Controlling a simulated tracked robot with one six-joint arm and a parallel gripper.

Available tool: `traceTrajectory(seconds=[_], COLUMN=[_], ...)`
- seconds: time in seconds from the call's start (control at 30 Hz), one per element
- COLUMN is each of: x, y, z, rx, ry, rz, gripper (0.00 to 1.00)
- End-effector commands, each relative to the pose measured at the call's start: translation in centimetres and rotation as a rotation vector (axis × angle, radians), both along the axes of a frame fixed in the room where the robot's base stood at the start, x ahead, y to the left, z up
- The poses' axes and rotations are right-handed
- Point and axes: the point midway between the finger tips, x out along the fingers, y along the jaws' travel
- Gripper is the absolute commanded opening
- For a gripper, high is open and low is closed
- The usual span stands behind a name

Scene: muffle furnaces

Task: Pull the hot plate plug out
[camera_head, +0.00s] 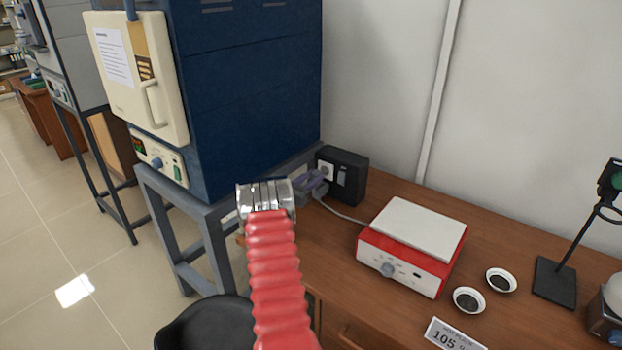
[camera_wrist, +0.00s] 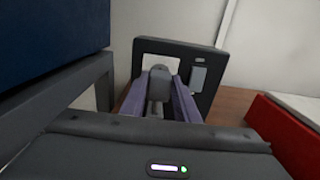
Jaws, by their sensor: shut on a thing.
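The hot plate (camera_head: 408,247) is a red box with a white top and a front knob, standing on the wooden bench. In the wrist view, my gripper (camera_wrist: 159,100) is shut on the grey plug (camera_wrist: 159,84), in front of the pale socket face of the outlet box (camera_wrist: 205,72). The plug hides part of the socket, so I cannot tell whether its pins are in.
A blue furnace (camera_head: 245,90) on a grey metal stand (camera_head: 209,245) is close to the left of my gripper. Two small dishes (camera_head: 469,300), a sign (camera_head: 453,336) and a black stand (camera_head: 556,282) are on the bench (camera_head: 335,264). A black stool (camera_head: 207,325) is in front.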

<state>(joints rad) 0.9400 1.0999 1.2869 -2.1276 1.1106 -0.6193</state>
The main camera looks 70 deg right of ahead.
Motion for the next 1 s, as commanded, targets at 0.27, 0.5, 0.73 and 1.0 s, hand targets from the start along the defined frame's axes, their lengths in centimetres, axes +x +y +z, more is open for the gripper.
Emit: traceTrajectory(seconds=[0.27, 0.5, 0.73, 1.0], x=[0.3, -0.1, -0.1, 0.5], y=[0.2, 0.1, 0.2, 2.8], z=[-0.1, -0.1, -0.1, -0.1], rx=[0.001, 0.001, 0.001, 0.002], ry=[0.002, 0.002, 0.002, 0.001], rz=[0.003, -0.001, -0.002, -0.002], gripper=[0.38, 0.47, 0.47, 0.47])
